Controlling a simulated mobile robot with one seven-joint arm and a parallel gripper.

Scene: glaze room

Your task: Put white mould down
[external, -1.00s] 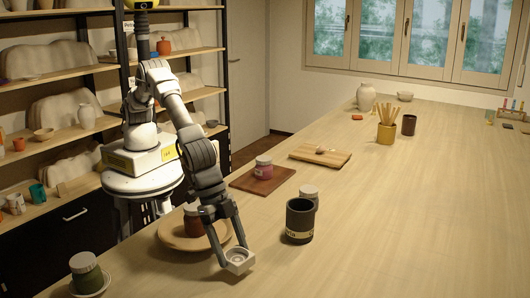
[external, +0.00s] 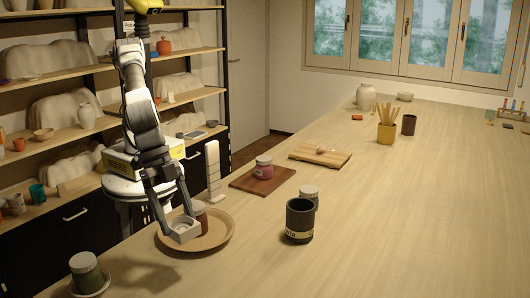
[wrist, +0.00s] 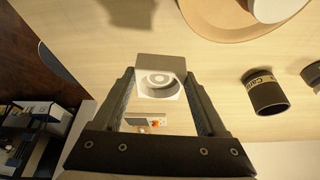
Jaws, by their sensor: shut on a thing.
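The white mould (external: 183,231), a small pale block with a round hollow, is between the fingers of my gripper (external: 180,225). In the wrist view the mould (wrist: 160,86) sits between the fingertips of my gripper (wrist: 160,76), which is shut on it. In the external view it overlaps the left part of the round wooden tray (external: 222,240). In the wrist view the tray (wrist: 205,22) lies to the upper right, with bare table around the mould. I cannot tell its exact height above the surface.
A reddish-brown jar (external: 200,217) stands on the tray. A dark mug (external: 299,222) and a lidded jar (external: 309,192) stand to the right. A green jar (external: 86,272) stands at the front left. A dark red board (external: 250,184) holds another jar.

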